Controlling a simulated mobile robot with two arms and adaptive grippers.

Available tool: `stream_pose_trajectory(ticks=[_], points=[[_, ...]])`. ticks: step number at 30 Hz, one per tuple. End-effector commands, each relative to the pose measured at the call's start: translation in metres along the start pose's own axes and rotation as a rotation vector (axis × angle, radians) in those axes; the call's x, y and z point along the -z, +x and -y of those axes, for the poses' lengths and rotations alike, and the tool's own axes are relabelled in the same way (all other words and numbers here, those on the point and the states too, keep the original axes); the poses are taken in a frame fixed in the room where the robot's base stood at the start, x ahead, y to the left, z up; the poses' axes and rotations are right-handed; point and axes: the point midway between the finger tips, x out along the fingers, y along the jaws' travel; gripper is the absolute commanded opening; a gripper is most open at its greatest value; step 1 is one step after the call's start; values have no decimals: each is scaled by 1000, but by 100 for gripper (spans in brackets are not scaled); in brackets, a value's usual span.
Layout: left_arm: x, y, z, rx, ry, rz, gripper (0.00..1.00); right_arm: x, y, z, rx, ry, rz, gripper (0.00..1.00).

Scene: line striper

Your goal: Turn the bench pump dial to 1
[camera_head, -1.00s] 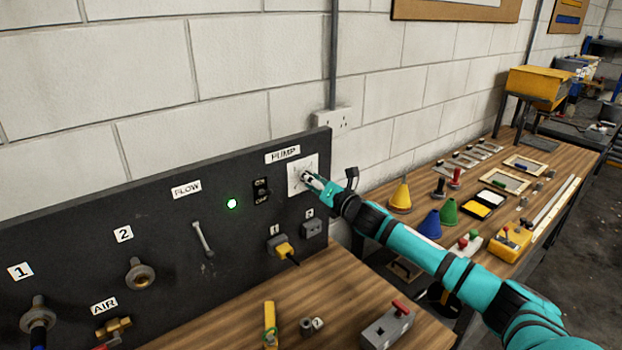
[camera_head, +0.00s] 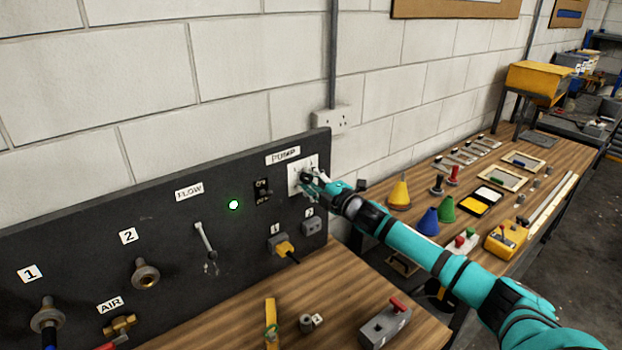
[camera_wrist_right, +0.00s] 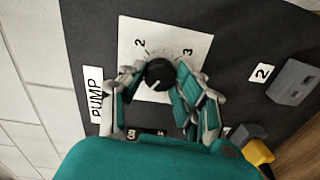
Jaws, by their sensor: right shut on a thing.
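The pump dial (camera_head: 306,176) is a black round knob on a white plate (camera_wrist_right: 200,45) under the PUMP label (camera_head: 283,155). In the right wrist view the knob (camera_wrist_right: 160,73) sits between my fingers, with the numbers 2 and 3 showing on the plate; the 1 is not clear there. A small pale mark shows on the knob's face, but its exact reading is hard to tell. My right gripper (camera_head: 313,183) is shut on the knob, one finger on each side; it also fills the middle of the wrist view (camera_wrist_right: 158,80). My left gripper is out of view.
An ON/OFF switch (camera_head: 262,192) and a lit green lamp (camera_head: 234,205) sit left of the dial. Below are sockets, one with a yellow plug (camera_head: 285,248). A grey lever (camera_head: 204,238) hangs under FLOW. A grey box with a red lever (camera_head: 385,322) stands on the bench.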

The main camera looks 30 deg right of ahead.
Motion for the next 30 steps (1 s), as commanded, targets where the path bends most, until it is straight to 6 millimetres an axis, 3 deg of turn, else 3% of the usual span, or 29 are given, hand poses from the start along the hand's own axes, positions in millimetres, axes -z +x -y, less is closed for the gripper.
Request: stream_pose_trajectory(ticks=[12,29,30], points=[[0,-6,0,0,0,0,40,-1,0,1,4,188,-3,0],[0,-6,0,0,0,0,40,-1,0,2,5,212,-4,0],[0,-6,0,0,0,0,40,-1,0,2,5,212,-4,37]])
